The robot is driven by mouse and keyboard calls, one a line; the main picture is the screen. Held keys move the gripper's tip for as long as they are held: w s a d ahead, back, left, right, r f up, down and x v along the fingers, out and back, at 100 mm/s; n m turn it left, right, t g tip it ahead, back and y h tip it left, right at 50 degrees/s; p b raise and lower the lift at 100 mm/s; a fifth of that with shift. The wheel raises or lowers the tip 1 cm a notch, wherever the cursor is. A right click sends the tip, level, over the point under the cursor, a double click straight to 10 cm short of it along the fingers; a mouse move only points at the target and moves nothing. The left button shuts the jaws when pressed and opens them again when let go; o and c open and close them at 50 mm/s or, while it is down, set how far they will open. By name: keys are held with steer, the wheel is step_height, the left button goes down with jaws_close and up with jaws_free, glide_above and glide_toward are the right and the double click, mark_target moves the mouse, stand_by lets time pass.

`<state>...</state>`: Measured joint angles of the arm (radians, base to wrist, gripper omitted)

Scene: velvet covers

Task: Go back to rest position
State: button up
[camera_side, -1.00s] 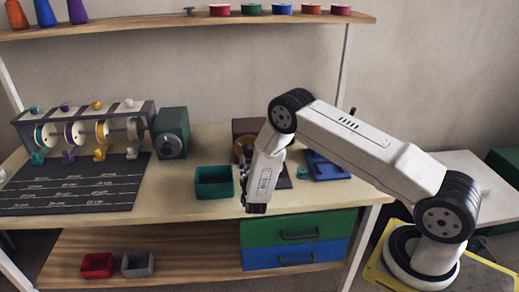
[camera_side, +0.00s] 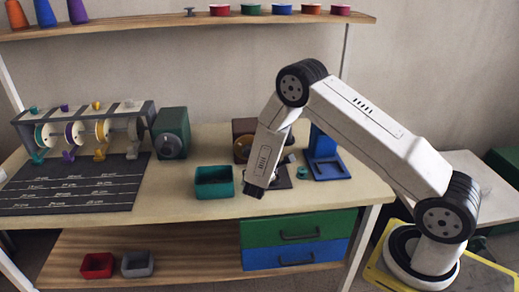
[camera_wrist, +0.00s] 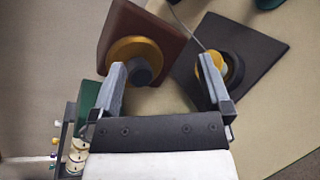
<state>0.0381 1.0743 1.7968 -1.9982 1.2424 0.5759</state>
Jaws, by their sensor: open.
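My gripper (camera_side: 254,188) hangs from my bent arm above the front part of the workbench, just right of the teal bin. In the wrist view my gripper (camera_wrist: 170,85) shows two grey fingers spread apart with nothing held between them. Beyond the fingers are a brown block with a yellow disc and dark knob (camera_wrist: 134,55) and a dark square plate (camera_wrist: 262,50) carrying a yellow and black round part. The right finger overlaps that round part in the picture; I cannot tell the distance between them.
A teal bin (camera_side: 214,182), a green machine (camera_side: 172,135) and a spool rack (camera_side: 85,125) stand left of my gripper. A blue stand (camera_side: 324,160) and a small teal piece (camera_side: 302,172) are to the right. A shelf (camera_side: 180,25) runs above. Green and blue drawers (camera_side: 298,240) sit below.

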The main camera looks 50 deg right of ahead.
steer(key=s+a+r+m+g+y, duration=0.2)
steer(key=s+m+g+y, duration=0.15)
steer(key=s, duration=0.25)
steer(key=s+a+r+m+g+y, duration=0.2)
steer(key=s+r+m+g, duration=0.15)
steer(key=s, duration=0.35)
steer(key=s+a+r+m+t+y, duration=0.1)
steer(key=s+a+r+m+y, duration=0.1)
steer(key=a, duration=0.4)
steer(key=s+a+r+m+t+y, duration=0.1)
steer(key=s+a+r+m+y, duration=0.2)
steer(key=s+a+m+y, duration=0.1)
steer(key=shift+s+a+r+m+t+y, duration=0.15)
steer(key=shift+s+a+m+t+y, duration=0.25)
steer(key=shift+s+a+y, duration=0.7)
steer(key=shift+w+a, duration=0.35)
steer(key=shift+a, duration=0.1)
